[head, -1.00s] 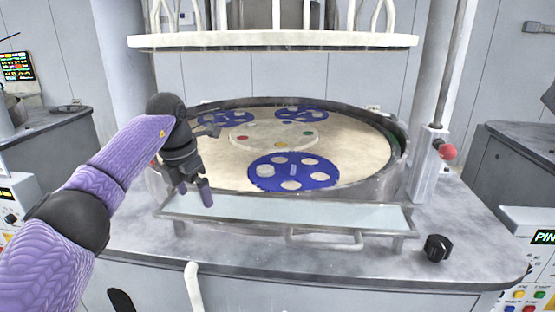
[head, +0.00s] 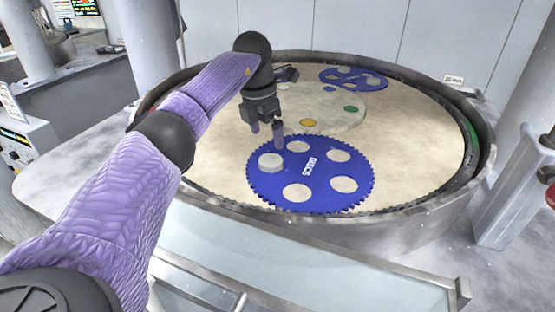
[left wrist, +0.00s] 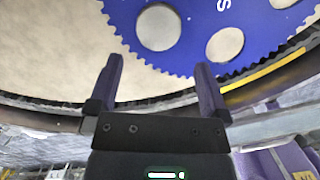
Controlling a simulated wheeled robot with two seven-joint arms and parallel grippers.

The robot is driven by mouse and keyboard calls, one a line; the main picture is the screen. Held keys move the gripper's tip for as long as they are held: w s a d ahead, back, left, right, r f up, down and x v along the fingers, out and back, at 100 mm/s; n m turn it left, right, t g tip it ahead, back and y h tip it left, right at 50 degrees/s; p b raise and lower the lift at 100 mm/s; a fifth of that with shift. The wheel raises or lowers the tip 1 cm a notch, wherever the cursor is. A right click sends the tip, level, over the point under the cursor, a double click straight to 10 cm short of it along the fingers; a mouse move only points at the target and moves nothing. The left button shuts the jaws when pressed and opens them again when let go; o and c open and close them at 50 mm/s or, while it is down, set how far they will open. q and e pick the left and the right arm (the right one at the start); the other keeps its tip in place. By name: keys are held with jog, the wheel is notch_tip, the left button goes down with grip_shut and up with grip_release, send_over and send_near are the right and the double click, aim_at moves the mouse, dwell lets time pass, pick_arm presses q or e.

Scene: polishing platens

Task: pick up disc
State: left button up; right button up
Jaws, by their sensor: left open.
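A pale round disc (head: 271,162) sits in the left hole of the blue toothed carrier (head: 312,201) on the beige platen (head: 420,150). It stands slightly proud, while the carrier's other round openings look flat. My left gripper (head: 267,135) is open and empty, fingers pointing down, above and just behind the disc in the head view. In the left wrist view the open fingers (left wrist: 158,68) point toward the edge of the carrier (left wrist: 190,42). My right gripper is out of view.
A raised metal rim (head: 400,222) rings the platen. A pale centre plate (head: 335,115) with coloured dots and another blue carrier (head: 352,80) lie farther back. A glass-topped shelf (head: 290,268) runs along the front. A grey column (head: 515,190) stands at right.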

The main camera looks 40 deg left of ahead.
aim_at(270, 161)
pick_arm(q)
jog(key=f, duration=0.2)
jog(key=f+b, duration=0.1)
jog(key=f, duration=0.2)
jog(key=w+f, duration=0.1)
jog(key=f, duration=0.1)
jog(key=shift+f, duration=0.15)
jog(key=shift+s, duration=0.1)
jog(key=c, duration=1.1)
